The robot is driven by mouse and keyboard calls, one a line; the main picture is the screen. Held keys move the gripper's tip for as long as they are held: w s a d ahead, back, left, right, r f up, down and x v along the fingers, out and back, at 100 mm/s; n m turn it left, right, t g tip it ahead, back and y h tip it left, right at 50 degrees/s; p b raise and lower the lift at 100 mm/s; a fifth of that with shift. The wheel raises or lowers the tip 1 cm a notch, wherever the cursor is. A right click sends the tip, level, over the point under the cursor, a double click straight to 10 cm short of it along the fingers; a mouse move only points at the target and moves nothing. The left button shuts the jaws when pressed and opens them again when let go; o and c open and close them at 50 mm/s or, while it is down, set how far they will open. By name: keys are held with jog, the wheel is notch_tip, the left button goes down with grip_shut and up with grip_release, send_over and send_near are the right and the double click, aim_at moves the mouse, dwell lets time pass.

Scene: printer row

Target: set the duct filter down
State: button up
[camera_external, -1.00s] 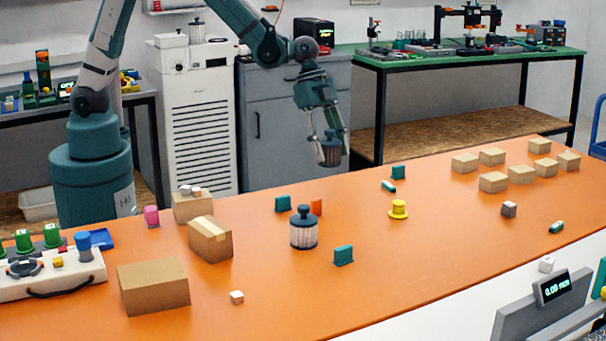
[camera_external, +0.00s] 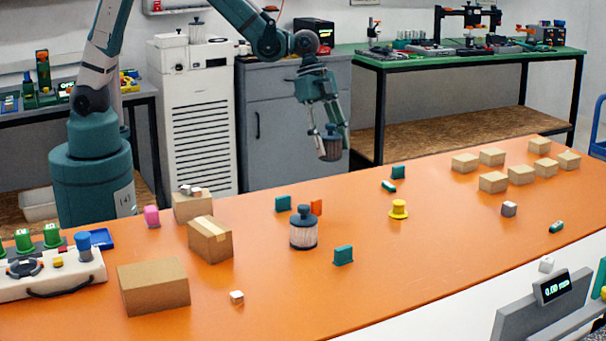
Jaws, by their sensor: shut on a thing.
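My gripper (camera_external: 332,138) is shut on a small cylindrical duct filter (camera_external: 331,151) with a dark grey pleated body and a blue-grey top. The gripper points down and holds it in the air, in the picture just above the far edge of the orange table (camera_external: 400,280). The fingers cover part of the filter's sides. A similar, larger-looking filter (camera_external: 303,232) with a pale pleated body and dark cap stands upright on the table, nearer the camera.
Teal blocks (camera_external: 343,255) and a yellow flanged piece (camera_external: 398,209) stand around the standing filter. Cardboard boxes (camera_external: 155,287) are at the left, and several small boxes (camera_external: 493,181) at the far right. The table's middle right is largely clear.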

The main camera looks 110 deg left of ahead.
jog(key=w+d+p, duration=0.1)
jog(key=w+d, duration=0.6)
jog(key=d, duration=0.3)
jog(key=w+d+p, duration=0.1)
jog(key=w+d, duration=0.5)
jog(key=d, duration=0.4)
jog(key=shift+w, duration=0.35)
jog(key=shift+r, duration=0.1)
jog(key=shift+a+f+b, duration=0.1)
jog(key=shift+f+b, duration=0.4)
jog(key=shift+f, duration=2.6)
jog(key=shift+f+b, duration=0.3)
jog(key=shift+f, duration=1.6)
jog(key=shift+f, duration=0.1)
